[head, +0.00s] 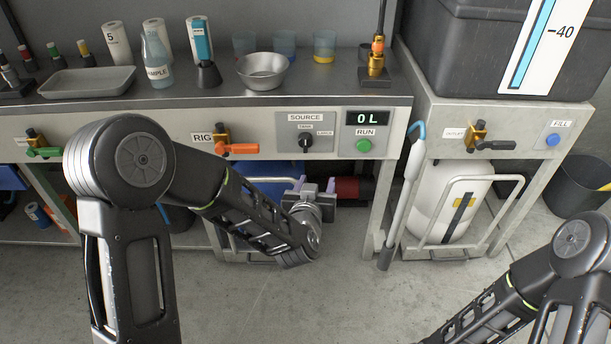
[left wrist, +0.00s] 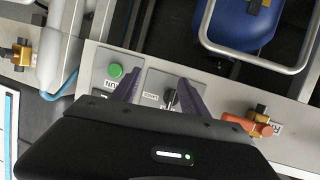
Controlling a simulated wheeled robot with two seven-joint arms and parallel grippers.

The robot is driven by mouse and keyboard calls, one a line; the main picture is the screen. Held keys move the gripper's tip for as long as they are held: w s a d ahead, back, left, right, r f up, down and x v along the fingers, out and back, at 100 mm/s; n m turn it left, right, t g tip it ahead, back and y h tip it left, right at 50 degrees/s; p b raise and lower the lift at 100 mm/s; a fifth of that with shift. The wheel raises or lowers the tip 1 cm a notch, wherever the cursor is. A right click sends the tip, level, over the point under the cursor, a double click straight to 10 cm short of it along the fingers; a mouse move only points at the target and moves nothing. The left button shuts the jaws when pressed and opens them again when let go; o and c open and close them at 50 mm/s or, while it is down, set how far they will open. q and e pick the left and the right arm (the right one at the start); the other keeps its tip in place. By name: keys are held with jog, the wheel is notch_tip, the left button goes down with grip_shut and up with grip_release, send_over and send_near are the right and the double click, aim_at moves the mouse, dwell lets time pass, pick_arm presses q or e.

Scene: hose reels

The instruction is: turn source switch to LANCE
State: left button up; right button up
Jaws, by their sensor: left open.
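The source switch (head: 305,141) is a black knob on a grey plate labelled SOURCE, with TANK marked above it and LANCE to its upper right. Its handle looks roughly upright, but its exact setting is hard to read. My left gripper (head: 314,185) is open and empty, in front of and below the panel in the head view. In the left wrist view, the open fingers of my left gripper (left wrist: 160,91) show either side of the switch (left wrist: 170,97), apparently without touching it. The right gripper is out of view; only its arm shows at bottom right.
A green RUN button (head: 364,145) sits right of the switch, under a display reading 0 L. An orange valve handle (head: 237,149) is to the left. A grey lance (head: 403,195) hangs at the right. Bowl (head: 262,71) and bottles stand on the counter above.

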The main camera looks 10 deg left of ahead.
aim_at(306, 141)
pick_arm(q)
jog(key=w+a+r+n+t+y+b, duration=0.1)
jog(key=a+r+t+y+b, duration=0.2)
jog(key=r+b, duration=0.2)
jog(key=shift+w+y+b, duration=0.3)
jog(key=shift+w+b, duration=0.1)
jog(key=shift+b, duration=0.15)
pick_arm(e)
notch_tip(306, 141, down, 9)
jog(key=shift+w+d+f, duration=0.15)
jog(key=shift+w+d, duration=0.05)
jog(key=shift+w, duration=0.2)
pick_arm(q)
jog(key=shift+r, duration=0.1)
jog(key=b+x, duration=0.2)
jog(key=x, duration=0.5)
jog(key=shift+a, duration=0.1)
jog(key=shift+w, duration=0.4)
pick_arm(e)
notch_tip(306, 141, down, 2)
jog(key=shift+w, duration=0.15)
pick_arm(q)
jog(key=shift+c, duration=0.3)
